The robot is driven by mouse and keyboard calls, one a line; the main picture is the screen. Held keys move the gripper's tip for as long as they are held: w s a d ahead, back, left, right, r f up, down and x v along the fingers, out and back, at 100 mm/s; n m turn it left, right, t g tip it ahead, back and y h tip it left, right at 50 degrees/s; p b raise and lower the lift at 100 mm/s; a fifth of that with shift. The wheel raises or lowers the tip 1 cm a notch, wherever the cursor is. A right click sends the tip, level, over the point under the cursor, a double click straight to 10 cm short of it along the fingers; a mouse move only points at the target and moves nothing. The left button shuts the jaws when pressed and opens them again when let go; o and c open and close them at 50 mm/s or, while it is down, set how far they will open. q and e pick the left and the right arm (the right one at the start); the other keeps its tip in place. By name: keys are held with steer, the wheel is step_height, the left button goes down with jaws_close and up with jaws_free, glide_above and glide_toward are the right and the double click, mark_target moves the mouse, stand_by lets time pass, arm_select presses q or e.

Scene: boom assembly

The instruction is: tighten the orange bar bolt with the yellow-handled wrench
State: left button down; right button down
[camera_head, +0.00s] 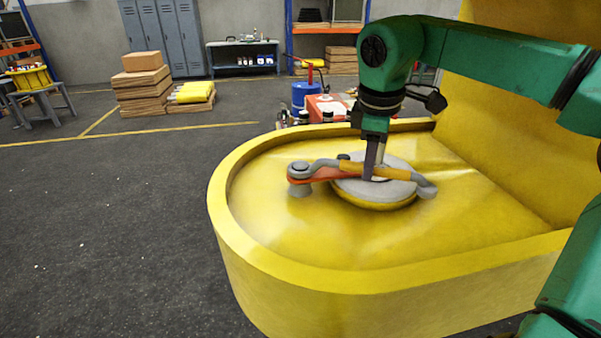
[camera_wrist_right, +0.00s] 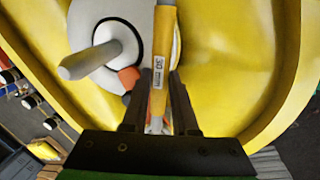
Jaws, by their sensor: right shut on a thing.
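My right gripper (camera_head: 372,172) reaches down from above and is shut on the yellow-handled wrench (camera_head: 390,173). The wrench lies roughly level, with its grey ring end at the left and its other grey end at the right. The orange bar (camera_head: 325,174) runs under the wrench, over a grey disc (camera_head: 402,162). The ring end sits over the bar's left end, above a grey post (camera_head: 300,190). The bolt head is hidden, so I cannot tell how it is seated. In the right wrist view the handle (camera_wrist_right: 159,45) passes between the fingers (camera_wrist_right: 160,100). My left gripper is out of view.
A yellow boom part (camera_head: 400,282) with a raised curved rim surrounds the disc, and a tall yellow wall (camera_head: 530,110) rises at the right. A grey pin (camera_wrist_right: 90,61) stands near the handle in the right wrist view.

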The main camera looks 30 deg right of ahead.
steer(key=shift+s+a+f, duration=0.1)
steer(key=shift+s+a, duration=0.05)
steer(key=shift+s+a+m, duration=0.1)
steer(key=shift+a+m, duration=0.05)
steer(key=shift+m, duration=0.15)
steer(key=shift+b, duration=0.3)
steer(key=shift+s+a+m+b, duration=0.2)
steer(key=shift+a+m+b, duration=0.1)
steer(key=shift+m+b, duration=0.1)
